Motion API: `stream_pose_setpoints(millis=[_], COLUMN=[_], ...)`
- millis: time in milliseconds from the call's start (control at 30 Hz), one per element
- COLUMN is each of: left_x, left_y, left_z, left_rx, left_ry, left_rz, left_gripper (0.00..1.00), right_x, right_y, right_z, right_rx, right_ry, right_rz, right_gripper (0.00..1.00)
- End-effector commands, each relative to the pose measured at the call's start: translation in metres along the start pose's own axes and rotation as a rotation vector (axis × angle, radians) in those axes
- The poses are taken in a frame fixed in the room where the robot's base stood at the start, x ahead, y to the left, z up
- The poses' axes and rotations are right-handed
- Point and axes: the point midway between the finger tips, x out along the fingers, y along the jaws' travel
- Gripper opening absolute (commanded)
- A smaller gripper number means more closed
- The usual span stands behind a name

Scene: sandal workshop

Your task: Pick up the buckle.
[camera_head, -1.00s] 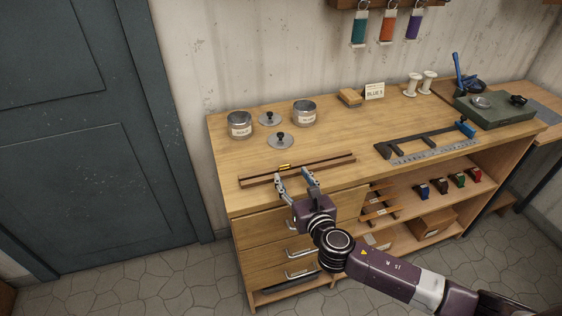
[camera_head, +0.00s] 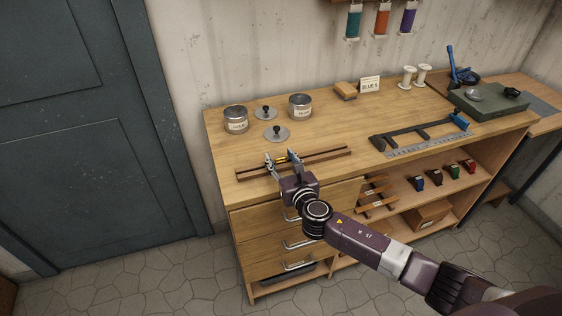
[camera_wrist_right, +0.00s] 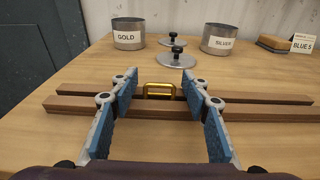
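The buckle (camera_wrist_right: 159,89) is a small gold rectangular frame. In the right wrist view it stands on or against the wooden rails, midway between my fingers. It also shows as a small yellow spot in the head view (camera_head: 281,159). Two long brown wooden rails (camera_wrist_right: 251,97) lie side by side across the bench front. My right gripper (camera_wrist_right: 155,78) is open, its blue-padded fingers spread either side of the buckle with gaps on both sides. In the head view my right gripper (camera_head: 281,155) reaches over the rails. My left gripper is out of view.
Tins marked GOLD (camera_wrist_right: 128,34) and SILVER (camera_wrist_right: 218,39) stand behind the rails, with two knobbed lids (camera_wrist_right: 172,54) between them. A dark metal frame with a ruler (camera_head: 425,135) lies to the right. Bare bench top (camera_head: 350,118) lies between.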

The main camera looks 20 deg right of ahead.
Motion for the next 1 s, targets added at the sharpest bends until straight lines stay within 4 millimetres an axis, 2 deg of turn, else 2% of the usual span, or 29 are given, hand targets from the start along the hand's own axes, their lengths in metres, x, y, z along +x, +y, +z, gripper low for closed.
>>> stream_pose_setpoints(millis=[33, 200, 467, 633, 733, 867, 1000], left_x=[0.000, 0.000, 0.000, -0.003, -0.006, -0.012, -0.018], left_y=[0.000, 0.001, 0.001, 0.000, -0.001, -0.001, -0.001], left_z=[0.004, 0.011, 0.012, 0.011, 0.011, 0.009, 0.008], left_rx=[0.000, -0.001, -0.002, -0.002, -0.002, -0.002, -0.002], left_ry=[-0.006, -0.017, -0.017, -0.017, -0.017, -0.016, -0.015], left_rz=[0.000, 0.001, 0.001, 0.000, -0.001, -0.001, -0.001], left_gripper=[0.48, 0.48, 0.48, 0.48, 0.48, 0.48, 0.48], right_x=[0.000, 0.000, 0.000, -0.001, -0.003, -0.006, -0.012], right_y=[0.000, 0.000, 0.000, 0.000, 0.000, 0.000, 0.000], right_z=[0.000, 0.000, 0.000, 0.007, 0.019, 0.044, 0.082], right_rx=[0.000, 0.000, 0.000, 0.000, 0.000, -0.001, -0.001], right_ry=[0.000, 0.000, 0.000, -0.001, -0.004, -0.005, -0.008], right_rz=[0.000, 0.000, 0.000, 0.000, 0.001, 0.001, 0.002], right_gripper=[0.35, 0.17, 0.17, 0.17, 0.17, 0.17, 0.17])
